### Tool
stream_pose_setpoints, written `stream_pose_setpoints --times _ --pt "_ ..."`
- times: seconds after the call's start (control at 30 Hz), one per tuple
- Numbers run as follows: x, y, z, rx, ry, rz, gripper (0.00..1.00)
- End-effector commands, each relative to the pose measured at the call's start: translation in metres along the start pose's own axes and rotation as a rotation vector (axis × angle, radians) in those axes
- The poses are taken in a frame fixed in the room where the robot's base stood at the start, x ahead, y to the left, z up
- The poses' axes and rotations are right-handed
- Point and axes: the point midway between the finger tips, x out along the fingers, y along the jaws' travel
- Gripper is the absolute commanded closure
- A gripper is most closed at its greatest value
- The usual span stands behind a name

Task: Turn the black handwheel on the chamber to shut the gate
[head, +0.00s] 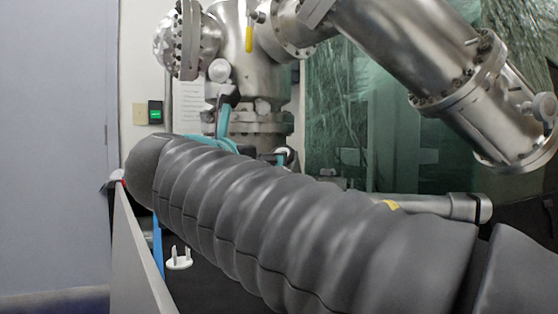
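The steel chamber (262,115) stands at the back, with flanged tubes and round ports. I cannot make out a black handwheel on it in the head view. A large dark grey ribbed body (300,225) crosses the foreground from the left middle to the lower right and hides much of what lies behind it. My gripper is not in view, so I cannot see what it holds or where it is relative to the wheel.
A thick steel tube (405,55) slants down at the upper right. A teal cable (210,143) runs behind the ribbed body. A small white pronged piece (179,262) shows at lower left. A plain grey panel (52,150) fills the left.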

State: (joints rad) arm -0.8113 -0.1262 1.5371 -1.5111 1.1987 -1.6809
Motion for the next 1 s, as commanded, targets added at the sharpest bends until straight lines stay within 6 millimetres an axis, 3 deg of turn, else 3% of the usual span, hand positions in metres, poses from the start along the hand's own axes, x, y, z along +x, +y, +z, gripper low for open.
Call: stream_pose_setpoints --times 0.63,0.8,1.0 --pt "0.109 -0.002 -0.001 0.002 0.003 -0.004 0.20" --pt "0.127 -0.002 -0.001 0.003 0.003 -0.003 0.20" --pt "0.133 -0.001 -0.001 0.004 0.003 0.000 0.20"
